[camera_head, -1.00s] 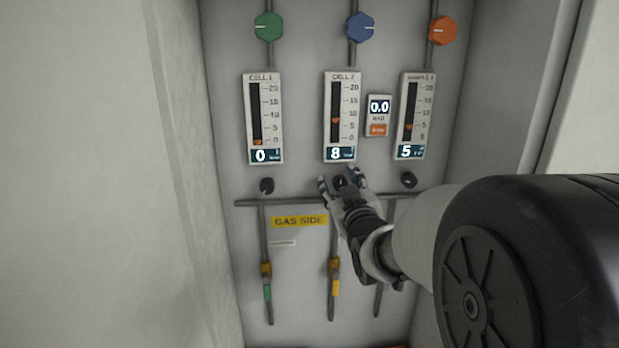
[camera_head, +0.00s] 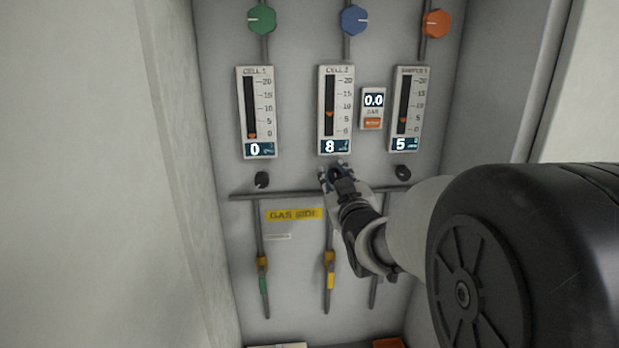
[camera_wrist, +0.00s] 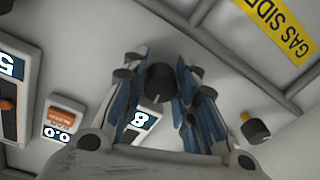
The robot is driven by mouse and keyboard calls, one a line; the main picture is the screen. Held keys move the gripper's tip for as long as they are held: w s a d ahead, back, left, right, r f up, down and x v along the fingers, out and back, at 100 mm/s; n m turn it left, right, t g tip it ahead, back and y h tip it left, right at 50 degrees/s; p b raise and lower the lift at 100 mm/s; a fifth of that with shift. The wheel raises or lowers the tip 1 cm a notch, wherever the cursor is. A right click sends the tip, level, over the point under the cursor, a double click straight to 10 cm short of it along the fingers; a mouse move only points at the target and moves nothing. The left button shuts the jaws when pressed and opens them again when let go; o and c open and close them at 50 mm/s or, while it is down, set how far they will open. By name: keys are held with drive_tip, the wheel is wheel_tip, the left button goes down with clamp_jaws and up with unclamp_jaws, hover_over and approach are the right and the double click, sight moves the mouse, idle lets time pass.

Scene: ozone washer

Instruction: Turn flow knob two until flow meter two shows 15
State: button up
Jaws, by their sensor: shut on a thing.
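The middle flow meter, labelled CELL 2 (camera_head: 335,110), reads 8 on its display, and its orange float sits between 5 and 10. Flow knob two is the small black knob (camera_wrist: 160,82) below that meter. My gripper (camera_head: 336,174) reaches it from below. In the wrist view its blue-padded fingers (camera_wrist: 160,88) stand on both sides of the knob, shut on it. The 8 display (camera_wrist: 138,120) shows partly between the fingers. In the head view the knob is mostly hidden by my fingers.
The CELL 1 meter (camera_head: 257,112) reads 0, with its black knob (camera_head: 262,180) below. The right meter (camera_head: 407,110) reads 5, with its knob (camera_head: 402,173). A small 0.0 gauge (camera_head: 373,108) sits between. A horizontal pipe (camera_head: 290,194) runs below the knobs.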

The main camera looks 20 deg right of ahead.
drive_tip(key=m+b, duration=0.4)
drive_tip(key=b, duration=0.1)
drive_tip(key=shift+f+m, duration=0.2)
drive_tip(key=shift+m, duration=0.1)
drive_tip(key=shift+c, duration=0.2)
drive_tip(key=m+b, duration=0.5)
drive_tip(key=m, duration=0.1)
drive_tip(key=shift+r+m, duration=0.1)
drive_tip(key=shift+m, duration=0.2)
drive_tip(key=m+h+b, duration=0.1)
drive_tip(key=m+b, duration=0.2)
drive_tip(key=m, duration=0.2)
drive_tip(key=shift+m+b, duration=0.3)
drive_tip(key=shift+m, duration=0.1)
drive_tip(key=m+b, duration=0.3)
drive_tip(key=m, duration=0.2)
drive_tip(key=shift+a+r+m+b, duration=0.1)
drive_tip(key=shift+m+b, duration=0.25)
drive_tip(key=shift+m, duration=0.05)
drive_tip(key=shift+r, duration=0.1)
drive_tip(key=o, duration=1.1)
